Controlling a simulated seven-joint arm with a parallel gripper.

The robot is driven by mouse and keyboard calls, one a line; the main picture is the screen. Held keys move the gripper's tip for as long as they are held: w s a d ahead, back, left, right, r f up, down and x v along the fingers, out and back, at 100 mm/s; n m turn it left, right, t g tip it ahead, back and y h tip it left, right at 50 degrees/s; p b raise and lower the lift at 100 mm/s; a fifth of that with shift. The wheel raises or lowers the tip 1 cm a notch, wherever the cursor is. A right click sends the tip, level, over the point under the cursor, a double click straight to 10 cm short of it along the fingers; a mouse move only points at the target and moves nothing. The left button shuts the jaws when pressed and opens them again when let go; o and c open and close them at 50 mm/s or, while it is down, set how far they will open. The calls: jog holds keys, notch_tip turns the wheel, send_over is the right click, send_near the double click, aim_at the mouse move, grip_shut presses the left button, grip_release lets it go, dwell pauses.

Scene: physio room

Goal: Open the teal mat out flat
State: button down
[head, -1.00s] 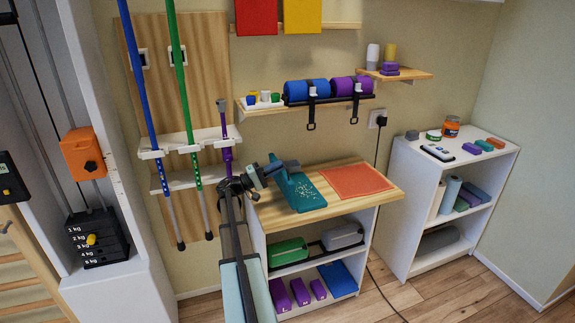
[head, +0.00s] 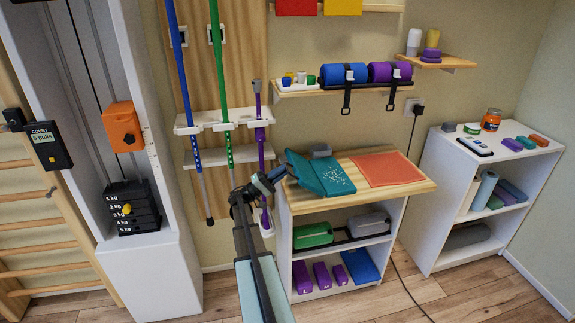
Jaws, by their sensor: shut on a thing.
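The fingertips are small in the picture and partly hidden by the mat.
An orange-red mat (head: 388,168) lies flat just right of the teal mat. A grey object (head: 320,150) stands behind it. The wooden top (head: 425,186) is bare along its front right edge. A purple pole (head: 260,140) hangs close to my arm.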

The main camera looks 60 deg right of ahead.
notch_tip(320, 180, down, 10)
jog(key=g+h, duration=0.2)
jog(key=shift+f, duration=0.15)
jog(key=shift+d, duration=0.1)
dwell(0.4)
jog(key=c, duration=1.2)
grip_release()
jog(key=shift+w+a+r+v, duration=0.1)
jog(key=shift+r+v, duration=0.05)
jog(key=shift+v, duration=1.25)
jog(key=shift+w+a+r+v, duration=0.1)
jog(key=shift+v, duration=1.35)
jog(key=shift+w+a+r+v, duration=0.1)
jog(key=shift+r+v, duration=0.05)
jog(key=shift+v, duration=1.25)
